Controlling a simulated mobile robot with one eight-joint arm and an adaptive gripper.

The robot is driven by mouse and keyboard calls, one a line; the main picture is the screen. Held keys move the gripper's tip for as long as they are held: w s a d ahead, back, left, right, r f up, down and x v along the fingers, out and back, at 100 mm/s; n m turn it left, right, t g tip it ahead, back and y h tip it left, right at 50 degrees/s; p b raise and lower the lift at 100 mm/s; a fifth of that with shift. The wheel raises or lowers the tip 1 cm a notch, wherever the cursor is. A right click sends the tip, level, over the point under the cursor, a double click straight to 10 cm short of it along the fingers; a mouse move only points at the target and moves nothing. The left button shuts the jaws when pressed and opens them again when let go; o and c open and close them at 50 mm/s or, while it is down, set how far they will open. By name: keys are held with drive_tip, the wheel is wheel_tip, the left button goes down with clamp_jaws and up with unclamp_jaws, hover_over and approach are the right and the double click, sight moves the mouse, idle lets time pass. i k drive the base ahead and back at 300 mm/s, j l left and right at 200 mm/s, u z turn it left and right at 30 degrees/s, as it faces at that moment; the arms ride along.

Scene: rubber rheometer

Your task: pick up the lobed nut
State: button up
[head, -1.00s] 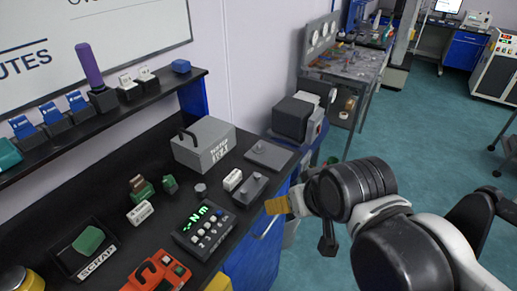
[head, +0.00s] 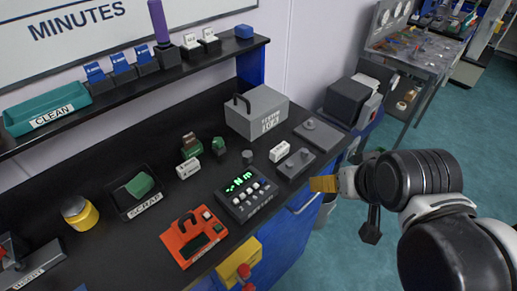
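I cannot say with certainty which thing is the lobed nut. A small red knob-like piece (head: 243,271) with rounded bumps sits at a yellow block (head: 241,256) by the front edge of the black bench; it is small and its shape is unclear. A small dark grey knob (head: 247,157) stands on the bench behind the black keypad unit. My gripper (head: 345,205) is at the end of my arm, right of the bench edge and away from both pieces. A yellow-brown part and a dark part show at its end. Its opening is unclear, and I see nothing clearly held.
The black bench (head: 95,250) holds a keypad unit (head: 246,195), an orange-red device (head: 192,237), a grey box (head: 256,112), a scrap tray (head: 120,198) and a yellow jar (head: 79,212). A shelf (head: 130,88) runs above its back. Open floor (head: 440,125) lies to the right.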

sight(247, 156)
drive_tip(key=j+z, duration=0.45)
drive_tip(key=k+j+z, duration=0.2)
drive_tip(key=z, duration=0.2)
